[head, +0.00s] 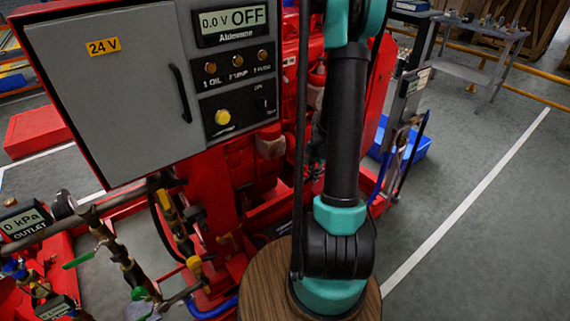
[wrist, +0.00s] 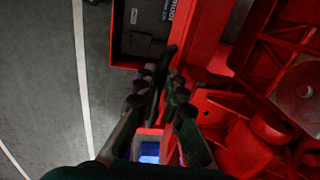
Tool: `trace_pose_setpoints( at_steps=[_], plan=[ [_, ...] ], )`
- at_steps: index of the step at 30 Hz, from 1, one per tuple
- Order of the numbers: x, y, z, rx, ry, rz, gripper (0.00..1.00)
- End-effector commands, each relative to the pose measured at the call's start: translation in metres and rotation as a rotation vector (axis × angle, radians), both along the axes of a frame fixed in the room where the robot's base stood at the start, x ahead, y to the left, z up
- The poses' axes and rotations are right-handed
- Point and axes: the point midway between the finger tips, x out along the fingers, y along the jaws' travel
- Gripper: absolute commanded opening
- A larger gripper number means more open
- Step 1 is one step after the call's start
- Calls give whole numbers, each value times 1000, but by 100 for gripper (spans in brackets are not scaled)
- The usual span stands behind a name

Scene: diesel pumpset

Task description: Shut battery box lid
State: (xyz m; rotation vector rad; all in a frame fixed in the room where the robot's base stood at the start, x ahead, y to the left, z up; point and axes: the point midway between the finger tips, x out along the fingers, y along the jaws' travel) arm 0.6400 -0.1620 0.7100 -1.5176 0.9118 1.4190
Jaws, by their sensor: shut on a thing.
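In the wrist view my gripper (wrist: 160,84) is shut on a slim black bar (wrist: 164,62), which looks like a handle. Whether this bar belongs to the battery box lid cannot be told for sure. Just beyond the fingertips is a red-edged opening with a dark block (wrist: 142,30) inside. The block carries a pale label and looks like the battery in its box. The lid itself cannot be made out clearly. In the head view my arm rises out of the top of the picture, and my gripper and the battery are not seen there.
Red pumpset framework (wrist: 240,120) fills the right of the wrist view, close to my fingers. A blue thing (wrist: 149,152) shows below them. In the head view a grey control cabinet (head: 130,90) stands left of my arm. Clear floor (head: 480,230) lies to the right.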

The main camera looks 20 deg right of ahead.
Motion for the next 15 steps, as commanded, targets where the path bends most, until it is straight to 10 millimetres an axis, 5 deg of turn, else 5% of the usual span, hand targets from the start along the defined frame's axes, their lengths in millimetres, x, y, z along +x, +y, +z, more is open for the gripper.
trace_pose_setpoints(
  at_steps=[7, 15],
  plan=[
    [0, 0, 0, 0, 0, 0, 34],
    [0, 0, 0, 0, 0, 0, 34]
  ],
)
